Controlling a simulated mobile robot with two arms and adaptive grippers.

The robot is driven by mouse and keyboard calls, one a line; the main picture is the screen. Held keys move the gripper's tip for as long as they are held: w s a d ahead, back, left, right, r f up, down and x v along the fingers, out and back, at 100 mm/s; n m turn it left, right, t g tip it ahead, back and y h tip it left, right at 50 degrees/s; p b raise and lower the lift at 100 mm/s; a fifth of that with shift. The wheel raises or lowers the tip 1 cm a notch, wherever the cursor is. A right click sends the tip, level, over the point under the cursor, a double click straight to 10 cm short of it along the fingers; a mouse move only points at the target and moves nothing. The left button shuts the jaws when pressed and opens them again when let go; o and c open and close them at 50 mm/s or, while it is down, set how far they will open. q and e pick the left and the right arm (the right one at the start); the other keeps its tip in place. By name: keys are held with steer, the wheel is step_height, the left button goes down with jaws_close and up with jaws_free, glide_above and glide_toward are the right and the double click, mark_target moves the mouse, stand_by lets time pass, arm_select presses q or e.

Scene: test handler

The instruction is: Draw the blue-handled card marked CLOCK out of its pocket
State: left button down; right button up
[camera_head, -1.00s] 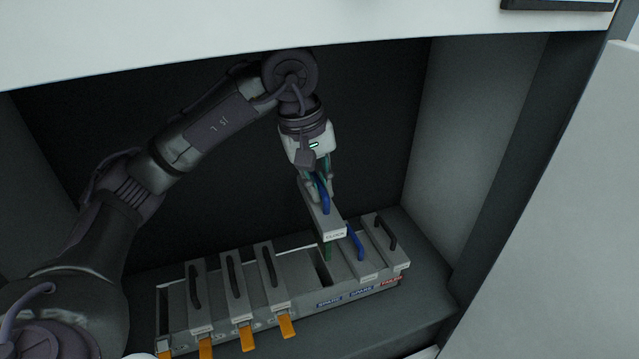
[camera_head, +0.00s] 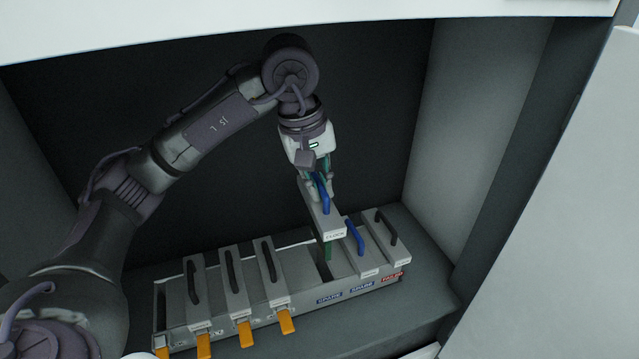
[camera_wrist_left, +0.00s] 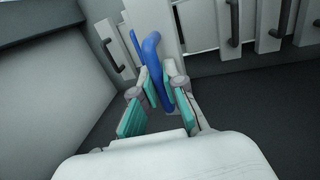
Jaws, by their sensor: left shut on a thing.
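The card marked CLOCK (camera_head: 334,236) is raised above the rack, its grey front plate tilted and its label readable. My left gripper (camera_head: 318,184) is shut on its blue handle (camera_head: 325,203). The green board below the plate (camera_head: 328,251) reaches down toward the open slot in the rack (camera_head: 324,271); I cannot tell whether its lower end is still inside. In the left wrist view, the blue handle (camera_wrist_left: 151,45) stands between the green-padded fingers (camera_wrist_left: 162,82). My right gripper is not in view.
The grey rack (camera_head: 302,301) holds another blue-handled card (camera_head: 355,238) and a black-handled card (camera_head: 386,228) at right. Several black-handled cards with orange tabs (camera_head: 243,334) sit at left.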

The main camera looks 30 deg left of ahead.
arm_select(q)
steer(key=shift+f+b, duration=1.25)
steer(key=shift+f, duration=0.2)
stand_by(0.5)
stand_by(0.4)
